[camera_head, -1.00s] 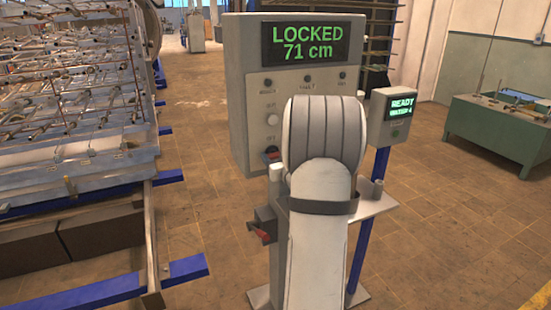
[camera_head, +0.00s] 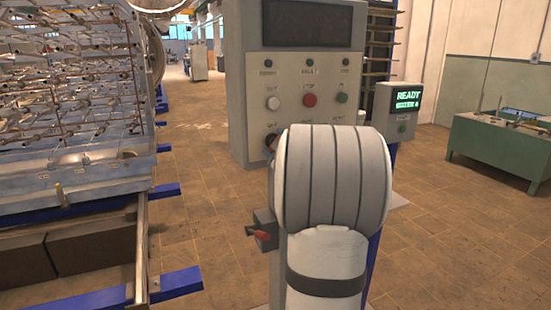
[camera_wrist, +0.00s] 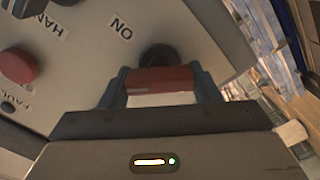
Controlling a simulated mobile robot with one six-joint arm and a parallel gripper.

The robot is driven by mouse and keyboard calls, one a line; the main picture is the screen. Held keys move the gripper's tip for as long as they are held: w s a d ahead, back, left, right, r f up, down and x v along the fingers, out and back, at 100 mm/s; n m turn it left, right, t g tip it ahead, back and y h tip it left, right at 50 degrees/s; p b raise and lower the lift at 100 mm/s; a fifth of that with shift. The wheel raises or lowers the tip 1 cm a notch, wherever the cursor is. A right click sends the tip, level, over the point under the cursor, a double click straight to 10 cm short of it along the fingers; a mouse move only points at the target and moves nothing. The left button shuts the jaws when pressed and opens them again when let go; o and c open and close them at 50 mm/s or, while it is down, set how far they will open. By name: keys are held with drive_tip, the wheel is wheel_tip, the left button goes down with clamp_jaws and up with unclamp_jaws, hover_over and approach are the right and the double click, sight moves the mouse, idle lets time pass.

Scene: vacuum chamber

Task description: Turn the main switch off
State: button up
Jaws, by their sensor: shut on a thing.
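The main switch, a red handle (camera_wrist: 160,80) on a round black base, sits on the grey control panel, with an ON label beside it in the wrist view. My gripper (camera_wrist: 160,92) is shut on the red handle, a finger on each side. In the head view only a small part of the switch (camera_head: 270,141) shows at the panel's lower left; my arm hides the rest and my gripper. The control panel (camera_head: 240,90) has a large dark, blank display (camera_head: 305,34).
A red button (camera_head: 309,99), a white button (camera_head: 273,103) and a green button (camera_head: 341,97) sit on the panel. A small box reads READY (camera_head: 407,97) at right. A lever box with a red handle (camera_head: 262,236) is below.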

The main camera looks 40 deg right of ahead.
drive_tip(key=n+b, duration=0.3)
drive_tip(key=shift+f+n+b, duration=0.35)
drive_tip(key=shift+n+b, duration=0.05)
drive_tip(key=shift+r+n+b, duration=0.15)
drive_tip(key=shift+n+b, duration=1.5)
drive_tip(key=shift+n, duration=0.25)
drive_tip(key=o, duration=1)
drive_tip(key=shift+r, duration=0.1)
drive_tip(key=v, duration=0.7)
drive_tip(key=shift+s+a, duration=0.1)
drive_tip(key=shift+s, duration=0.3)
